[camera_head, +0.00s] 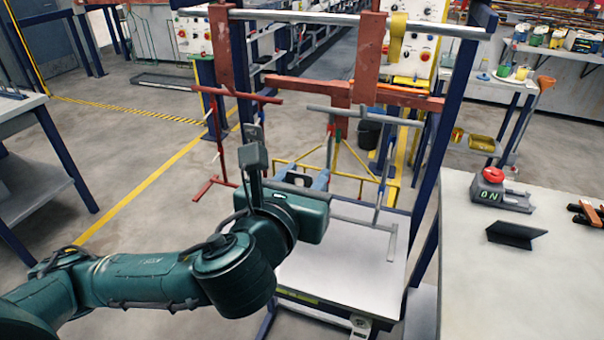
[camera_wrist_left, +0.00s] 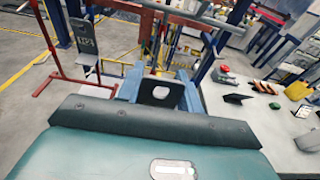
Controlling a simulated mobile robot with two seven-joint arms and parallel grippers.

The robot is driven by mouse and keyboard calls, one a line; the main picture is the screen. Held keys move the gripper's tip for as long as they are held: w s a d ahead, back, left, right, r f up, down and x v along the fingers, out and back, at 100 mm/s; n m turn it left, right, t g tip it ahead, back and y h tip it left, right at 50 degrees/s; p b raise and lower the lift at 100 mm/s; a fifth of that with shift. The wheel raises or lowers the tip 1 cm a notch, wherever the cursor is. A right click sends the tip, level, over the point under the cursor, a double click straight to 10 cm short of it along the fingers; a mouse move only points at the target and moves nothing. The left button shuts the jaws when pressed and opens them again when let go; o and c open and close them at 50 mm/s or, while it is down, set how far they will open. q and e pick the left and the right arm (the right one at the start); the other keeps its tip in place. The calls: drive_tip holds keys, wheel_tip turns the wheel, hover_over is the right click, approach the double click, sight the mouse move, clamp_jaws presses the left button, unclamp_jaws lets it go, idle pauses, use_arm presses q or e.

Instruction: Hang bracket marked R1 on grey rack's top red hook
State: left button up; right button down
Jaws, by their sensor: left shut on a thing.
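My left gripper (camera_head: 318,181) is shut on a dark bracket with a hole (camera_head: 297,180), in front of the racks. In the left wrist view the blue fingers (camera_wrist_left: 160,88) grip this bracket (camera_wrist_left: 160,93); no mark is readable on it. The grey rack (camera_head: 350,110) hangs just behind the gripper, and the bracket looks apart from it. Small coloured hooks show near its top, the red one (camera_head: 331,129) only faintly. My right gripper is out of view.
The red rack (camera_head: 215,130) hangs left of the grey one. A pale table (camera_head: 350,255) lies under the racks. At the right, a worktop (camera_head: 540,290) carries a black plate (camera_head: 515,235) and a red-topped ON box (camera_head: 500,190). Blue posts (camera_head: 450,130) flank the racks.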

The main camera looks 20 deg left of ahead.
sight(325, 144)
use_arm(q)
drive_tip(key=shift+w+d+f, duration=0.15)
drive_tip(key=shift+w, duration=2.1)
drive_tip(key=shift+w+d+f, duration=0.15)
drive_tip(key=shift+w, duration=2.1)
drive_tip(key=shift+w, duration=0.4)
drive_tip(key=shift+w, duration=0.65)
drive_tip(key=shift+w+d+f, duration=0.1)
drive_tip(key=shift+w+f, duration=0.05)
drive_tip(key=shift+w+f, duration=0.2)
drive_tip(key=shift+w, duration=0.15)
drive_tip(key=shift+w+f, duration=0.2)
drive_tip(key=shift+f, duration=0.1)
